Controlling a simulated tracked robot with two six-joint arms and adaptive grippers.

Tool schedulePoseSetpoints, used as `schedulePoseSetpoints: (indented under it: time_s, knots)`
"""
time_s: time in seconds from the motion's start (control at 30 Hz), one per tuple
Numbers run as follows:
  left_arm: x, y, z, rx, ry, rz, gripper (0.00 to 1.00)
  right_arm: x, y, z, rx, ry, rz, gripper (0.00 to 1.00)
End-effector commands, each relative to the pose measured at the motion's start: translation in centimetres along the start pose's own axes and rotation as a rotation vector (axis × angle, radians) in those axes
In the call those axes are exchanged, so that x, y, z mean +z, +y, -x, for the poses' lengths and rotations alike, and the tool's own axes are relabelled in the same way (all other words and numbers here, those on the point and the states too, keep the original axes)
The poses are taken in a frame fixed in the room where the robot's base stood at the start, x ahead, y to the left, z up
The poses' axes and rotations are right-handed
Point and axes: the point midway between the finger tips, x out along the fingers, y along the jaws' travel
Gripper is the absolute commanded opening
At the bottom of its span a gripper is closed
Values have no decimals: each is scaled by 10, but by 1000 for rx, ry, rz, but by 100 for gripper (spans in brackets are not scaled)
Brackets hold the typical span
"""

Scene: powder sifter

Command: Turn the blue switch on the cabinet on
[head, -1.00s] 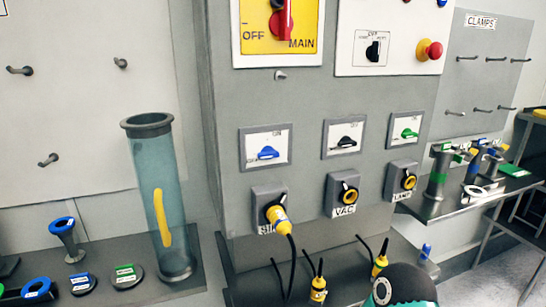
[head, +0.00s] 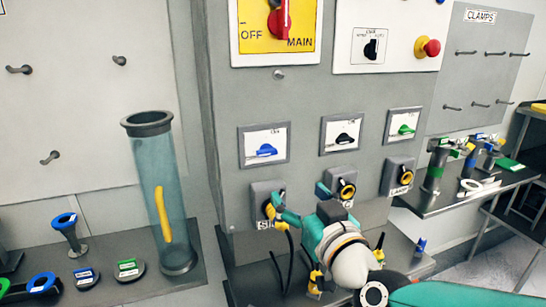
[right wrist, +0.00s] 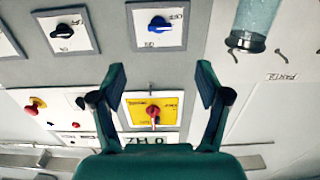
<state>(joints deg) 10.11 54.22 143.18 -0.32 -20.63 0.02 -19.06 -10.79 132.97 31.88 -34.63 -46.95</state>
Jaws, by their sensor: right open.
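The blue switch (head: 266,150) sits on a white plate in a grey frame on the cabinet (head: 300,100), the leftmost of a row of three. Its handle lies nearly level, slightly tilted. My right gripper (head: 300,198) is open and empty, below the blue switch and in front of the sockets, apart from the switch. One finger covers part of the left socket and its yellow plug. The right wrist view is upside down and shows the blue switch (right wrist: 158,24) ahead, above the open fingers. My left gripper is not in view.
A black switch (head: 345,138) and a green switch (head: 404,129) are to the right. The red main switch (head: 279,20) and a red emergency button (head: 427,47) are above. A clear tube (head: 165,195) stands at left. A black cable hangs below the left socket.

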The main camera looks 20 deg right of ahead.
Motion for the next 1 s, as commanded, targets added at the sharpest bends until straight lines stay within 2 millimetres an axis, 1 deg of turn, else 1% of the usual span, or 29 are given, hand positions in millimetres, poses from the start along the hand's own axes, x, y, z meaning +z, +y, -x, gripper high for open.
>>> schedulePoseSetpoints:
  time_s: [0.03,0.13,0.27,0.43,0.7,0.8,0.9,1.0]
  knots:
    - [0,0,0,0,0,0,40,-6,0,2,0,13,-4,76]
    - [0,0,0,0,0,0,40,-10,1,-3,1,20,-6,76]
    - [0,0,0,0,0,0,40,-9,1,-20,2,18,-5,76]
    - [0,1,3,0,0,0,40,-9,1,-53,2,15,-5,76]
    - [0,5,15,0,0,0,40,-12,1,-112,1,16,-6,76]
    - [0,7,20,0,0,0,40,-13,2,-131,1,17,-6,76]
    - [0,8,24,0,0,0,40,-13,1,-145,0,17,-5,76]
    - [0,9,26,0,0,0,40,-13,2,-156,1,18,-6,76]
